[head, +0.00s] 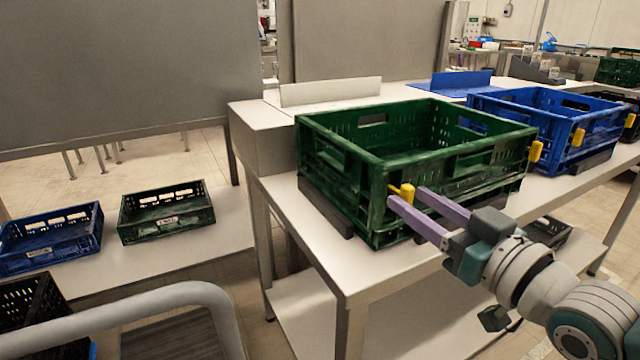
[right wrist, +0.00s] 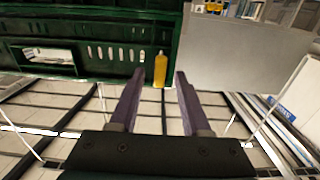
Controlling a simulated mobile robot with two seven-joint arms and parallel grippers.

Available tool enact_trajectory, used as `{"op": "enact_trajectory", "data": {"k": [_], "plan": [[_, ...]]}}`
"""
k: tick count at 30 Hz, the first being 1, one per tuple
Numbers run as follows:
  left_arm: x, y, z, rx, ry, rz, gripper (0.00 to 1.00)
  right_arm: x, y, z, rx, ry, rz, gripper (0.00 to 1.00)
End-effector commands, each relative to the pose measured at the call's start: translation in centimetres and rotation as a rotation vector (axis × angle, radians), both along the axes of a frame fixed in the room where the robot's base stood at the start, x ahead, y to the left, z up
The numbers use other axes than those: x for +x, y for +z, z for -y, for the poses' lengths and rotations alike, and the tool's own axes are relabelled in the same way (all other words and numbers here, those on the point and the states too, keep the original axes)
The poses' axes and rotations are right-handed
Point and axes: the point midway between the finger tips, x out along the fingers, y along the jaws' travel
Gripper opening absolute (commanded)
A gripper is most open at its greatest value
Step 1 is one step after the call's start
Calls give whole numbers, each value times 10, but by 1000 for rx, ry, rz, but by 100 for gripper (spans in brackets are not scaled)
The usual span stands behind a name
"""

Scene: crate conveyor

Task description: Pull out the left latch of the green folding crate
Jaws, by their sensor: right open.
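The green folding crate (head: 340,182) stands unfolded on the light table in the head view. Its left latch (head: 405,190) is a yellow piece at the near corner. Another yellow latch (head: 535,151) shows at the crate's right end. My right gripper (head: 406,194) is open, its two purple fingers reaching to the left latch. In the right wrist view the yellow latch (right wrist: 160,70) stands upright just beyond the fingertips, in line with the gap between them. The green crate wall (right wrist: 100,25) fills the upper left there. My left gripper is not in view.
A blue crate (head: 545,125) with yellow latches stands to the right on the same table (head: 335,265). Smaller green (head: 165,212) and blue (head: 50,240) crates rest on a lower surface at left. A grey rail (head: 130,300) crosses the lower left.

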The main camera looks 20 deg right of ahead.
Motion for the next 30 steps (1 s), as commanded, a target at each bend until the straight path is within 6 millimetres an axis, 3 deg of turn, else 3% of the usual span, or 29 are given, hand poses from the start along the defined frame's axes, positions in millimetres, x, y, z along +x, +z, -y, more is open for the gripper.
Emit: {"op": "enact_trajectory", "data": {"k": [8,21,30], "plan": [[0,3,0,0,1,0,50,-11,0,1,0,0,-3,48],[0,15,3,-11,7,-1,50,-87,0,7,0,0,-3,48],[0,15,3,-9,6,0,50,-99,0,8,0,0,0,48]]}}
